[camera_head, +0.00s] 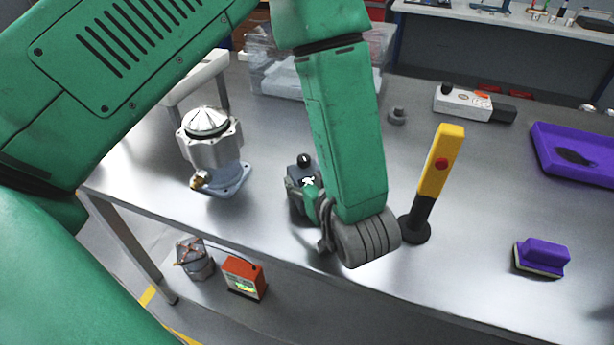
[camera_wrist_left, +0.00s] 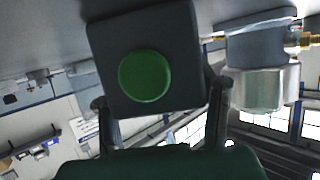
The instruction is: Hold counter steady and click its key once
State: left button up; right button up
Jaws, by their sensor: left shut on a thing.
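The counter (camera_head: 299,170) is a small dark box on the metal table, with a black knob on its top. My left arm comes down over the table, and my left gripper (camera_head: 313,197) is at the counter's near side, partly hidden by my own wrist. In the left wrist view the dark box (camera_wrist_left: 112,45) has a round green disc (camera_wrist_left: 145,76) on its face. The fingers of my left gripper (camera_wrist_left: 160,100) lie on both sides of the box and are shut on it. My right gripper is not in view.
A metal housing (camera_head: 212,150) on a blue-grey base stands left of the counter. A yellow and black post (camera_head: 436,175) with a red button stands to the right. A purple tray (camera_head: 575,150) and purple block (camera_head: 542,256) lie further right. The table's front edge is close.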

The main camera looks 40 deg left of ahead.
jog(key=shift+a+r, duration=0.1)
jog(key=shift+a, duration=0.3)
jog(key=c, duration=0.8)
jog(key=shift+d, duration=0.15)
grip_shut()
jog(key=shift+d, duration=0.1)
